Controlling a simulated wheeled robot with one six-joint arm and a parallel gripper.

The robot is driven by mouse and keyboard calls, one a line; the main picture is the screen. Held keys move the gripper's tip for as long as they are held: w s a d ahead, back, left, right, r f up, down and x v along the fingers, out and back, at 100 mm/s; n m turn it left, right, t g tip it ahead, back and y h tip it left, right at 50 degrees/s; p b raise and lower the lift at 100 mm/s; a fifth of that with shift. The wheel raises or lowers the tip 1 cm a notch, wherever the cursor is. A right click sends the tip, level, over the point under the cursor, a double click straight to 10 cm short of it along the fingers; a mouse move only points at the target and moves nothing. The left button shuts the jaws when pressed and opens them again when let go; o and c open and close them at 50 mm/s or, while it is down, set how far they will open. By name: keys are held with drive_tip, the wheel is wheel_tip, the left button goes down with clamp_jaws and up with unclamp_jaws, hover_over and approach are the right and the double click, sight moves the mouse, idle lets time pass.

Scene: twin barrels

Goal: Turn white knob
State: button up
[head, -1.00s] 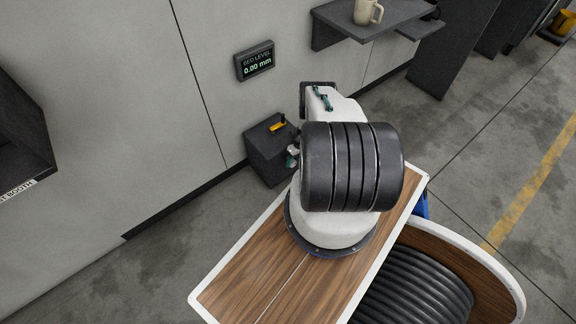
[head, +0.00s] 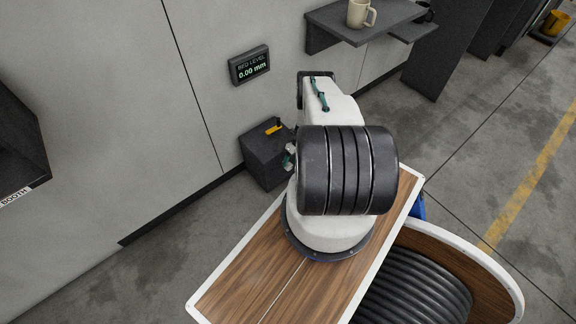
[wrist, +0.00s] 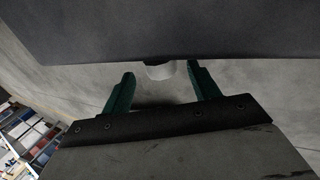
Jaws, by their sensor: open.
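In the wrist view a white knob (wrist: 160,71) shows below the lower edge of a dark surface. My gripper (wrist: 160,80) is open there, with one green finger on each side of the knob and a gap to both. I cannot tell whether the knob lies fully between the fingers in depth. In the head view my arm hides most of the gripper and I cannot make out the knob. A dark box (head: 262,160) with a yellow part (head: 273,129) on top stands against the wall beside my arm.
A wall display (head: 249,65) reads "BED LEVEL 0.00 mm". A shelf (head: 340,17) with a mug (head: 361,13) juts from the wall above my arm. A dark panel (head: 440,60) stands to its right. The floor at lower left is clear.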

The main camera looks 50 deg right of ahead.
drive_tip(key=shift+v, duration=2.15)
